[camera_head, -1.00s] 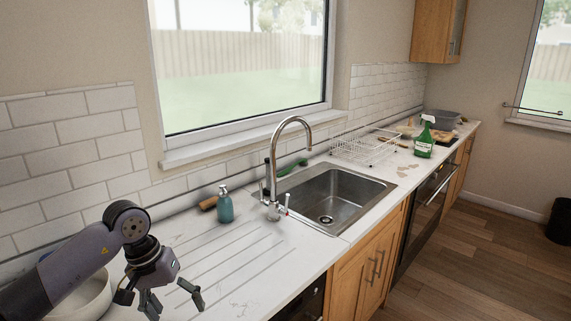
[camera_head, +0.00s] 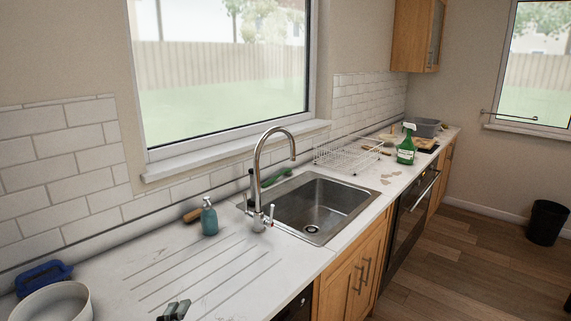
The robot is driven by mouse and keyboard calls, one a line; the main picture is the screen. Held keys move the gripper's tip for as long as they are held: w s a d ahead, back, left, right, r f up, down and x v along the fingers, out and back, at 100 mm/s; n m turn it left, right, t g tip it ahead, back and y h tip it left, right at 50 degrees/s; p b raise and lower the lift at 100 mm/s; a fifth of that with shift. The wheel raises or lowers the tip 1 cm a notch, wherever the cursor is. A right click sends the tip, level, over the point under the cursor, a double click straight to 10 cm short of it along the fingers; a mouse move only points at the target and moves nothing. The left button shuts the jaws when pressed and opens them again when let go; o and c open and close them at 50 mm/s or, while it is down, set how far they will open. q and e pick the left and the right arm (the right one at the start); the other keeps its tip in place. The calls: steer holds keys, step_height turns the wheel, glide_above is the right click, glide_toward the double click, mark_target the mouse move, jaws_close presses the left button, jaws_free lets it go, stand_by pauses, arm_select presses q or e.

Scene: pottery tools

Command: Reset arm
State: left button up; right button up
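My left gripper (camera_head: 174,311) shows only as dark fingertips at the bottom edge, over the ribbed drainer part of the white counter (camera_head: 120,262). The rest of the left arm is out of view, and I cannot tell whether the gripper is open or shut. My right gripper is not in view.
A white bowl (camera_head: 50,303) and a blue object (camera_head: 43,277) are at the lower left. A teal soap bottle (camera_head: 209,217) stands left of the tap (camera_head: 258,185) and sink (camera_head: 325,203). A dish rack (camera_head: 348,155) and green spray bottle (camera_head: 406,150) stand farther back.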

arm_select(q)
steer(key=s+a+f+n+g, duration=0.1)
steer(key=s+f+n+g, duration=0.55)
steer(key=s+f, duration=0.4)
steer(key=s+f+n+g, duration=0.6)
steer(key=s+f+g, duration=0.15)
steer(key=s, duration=0.65)
step_height(320, 180, down, 27)
steer(key=s, duration=0.2)
steer(key=s+a+f+g, duration=0.1)
steer(key=s+a+f, duration=0.2)
steer(key=s+f, duration=1.2)
steer(key=shift+s+a+f, duration=0.15)
steer(key=shift+s+f, duration=0.1)
steer(key=shift+s, duration=0.4)
